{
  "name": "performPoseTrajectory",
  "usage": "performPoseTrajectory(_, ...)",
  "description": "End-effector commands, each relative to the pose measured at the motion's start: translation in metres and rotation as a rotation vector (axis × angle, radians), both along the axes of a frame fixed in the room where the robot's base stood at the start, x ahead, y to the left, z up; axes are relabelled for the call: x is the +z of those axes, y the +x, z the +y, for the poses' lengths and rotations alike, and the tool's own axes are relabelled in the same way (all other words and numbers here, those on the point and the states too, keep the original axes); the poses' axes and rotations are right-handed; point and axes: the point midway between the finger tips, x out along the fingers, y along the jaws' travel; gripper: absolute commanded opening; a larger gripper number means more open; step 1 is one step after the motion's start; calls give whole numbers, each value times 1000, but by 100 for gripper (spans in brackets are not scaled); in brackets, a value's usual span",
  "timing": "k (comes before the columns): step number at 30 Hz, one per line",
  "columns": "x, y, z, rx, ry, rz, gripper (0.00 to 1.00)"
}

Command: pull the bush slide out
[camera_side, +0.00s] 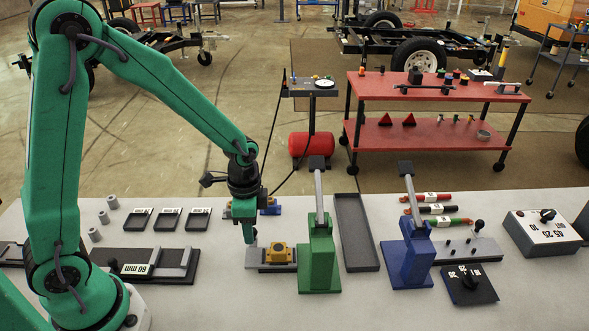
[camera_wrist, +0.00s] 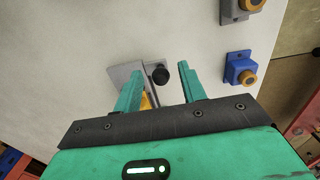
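The bush slide is a grey plate (camera_side: 257,267) with a yellow block (camera_side: 280,253) on it, at the foot of the green press (camera_side: 318,255). In the wrist view the grey plate (camera_wrist: 124,76) shows, with a bit of the yellow block (camera_wrist: 146,101) partly hidden behind my left finger. A round black knob (camera_wrist: 160,75) stands by the plate. My gripper (camera_wrist: 160,69) is open, with the knob between its fingers in the picture and a gap on each side. In the side view my gripper (camera_side: 250,238) points down over the plate's left end; whether it touches is unclear.
A blue press (camera_side: 405,255) and a dark tray (camera_side: 354,232) stand to the right. Small blocks with bushes, one blue (camera_wrist: 239,68), one grey (camera_wrist: 236,12), sit beyond my gripper. Three small trays (camera_side: 168,219) and a dark rail (camera_side: 145,266) lie to the left.

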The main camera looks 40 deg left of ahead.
Motion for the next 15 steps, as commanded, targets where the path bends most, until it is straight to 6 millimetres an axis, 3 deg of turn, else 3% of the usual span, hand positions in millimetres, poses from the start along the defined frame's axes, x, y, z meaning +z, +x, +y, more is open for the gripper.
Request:
performPoseTrajectory(8,2,1,-1,-2,0,-3,41)
performPoseTrajectory(15,19,2,-1,-2,-1,-6,41)
